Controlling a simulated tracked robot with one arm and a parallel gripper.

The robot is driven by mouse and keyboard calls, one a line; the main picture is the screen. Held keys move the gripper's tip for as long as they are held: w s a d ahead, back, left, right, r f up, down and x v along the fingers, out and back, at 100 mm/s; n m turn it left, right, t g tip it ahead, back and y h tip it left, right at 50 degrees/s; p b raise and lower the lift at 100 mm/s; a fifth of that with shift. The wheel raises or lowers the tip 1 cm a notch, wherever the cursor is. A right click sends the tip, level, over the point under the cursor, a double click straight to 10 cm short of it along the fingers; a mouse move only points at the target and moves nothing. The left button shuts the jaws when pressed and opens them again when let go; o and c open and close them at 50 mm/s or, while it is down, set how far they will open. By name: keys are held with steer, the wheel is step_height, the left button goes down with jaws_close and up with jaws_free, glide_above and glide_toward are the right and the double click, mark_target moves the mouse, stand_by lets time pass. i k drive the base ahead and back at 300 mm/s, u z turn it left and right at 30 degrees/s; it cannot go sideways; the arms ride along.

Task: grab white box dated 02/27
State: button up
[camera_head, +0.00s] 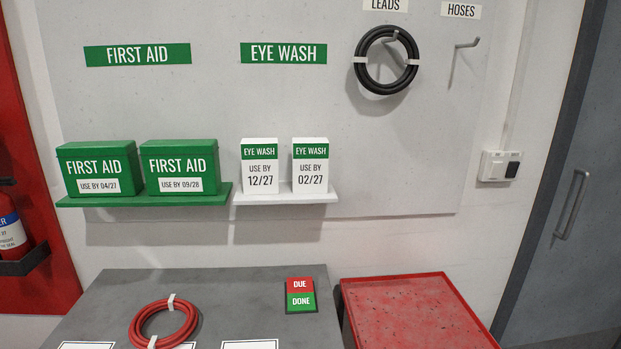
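The white eye wash box marked "USE BY 02/27" (310,172) stands upright at the right end of a small white wall shelf (287,197). A matching white box marked "USE BY 12/27" (260,172) stands to its left with a narrow gap between them. My gripper does not show in this view.
Two green first aid boxes (98,165) stand on a green shelf to the left. Below is a grey table with a red coiled lead (163,322) and a red-green DUE/DONE card (301,295). A red tray (415,310) is at right. A black coil (386,60) hangs above.

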mark_target(309, 155)
steer(key=u, duration=0.3)
steer(key=i, duration=1.7)
steer(key=z, duration=0.65)
